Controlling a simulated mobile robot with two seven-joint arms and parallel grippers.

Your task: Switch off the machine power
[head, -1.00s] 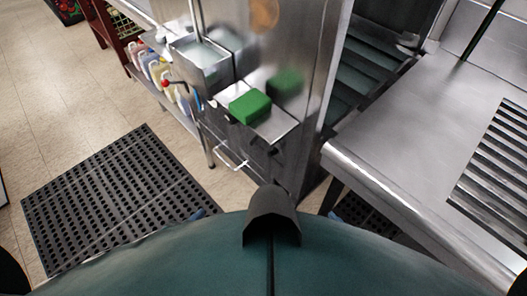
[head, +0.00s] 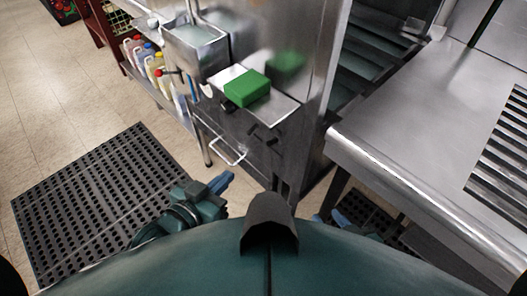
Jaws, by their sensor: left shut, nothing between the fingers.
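The steel machine (head: 312,95) stands upright in the middle of the head view. Its lower front has a dark panel with small black handles or knobs (head: 262,134) and a pale bar handle (head: 230,152). I cannot tell which part is the power switch. My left gripper (head: 226,180) is low in the view, shut and empty, with blue fingertips pointing toward the machine's lower front, apart from it in the picture. My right gripper (head: 343,221) shows only as a bit of blue at my body's edge, mostly hidden; its jaws cannot be made out.
A green block (head: 246,89) lies on a steel ledge (head: 283,108) on the machine's front. A small steel basin (head: 196,52) is left of it, above a shelf of bottles (head: 157,65). A steel counter (head: 420,120) stands right. A black perforated mat (head: 90,195) covers the floor left.

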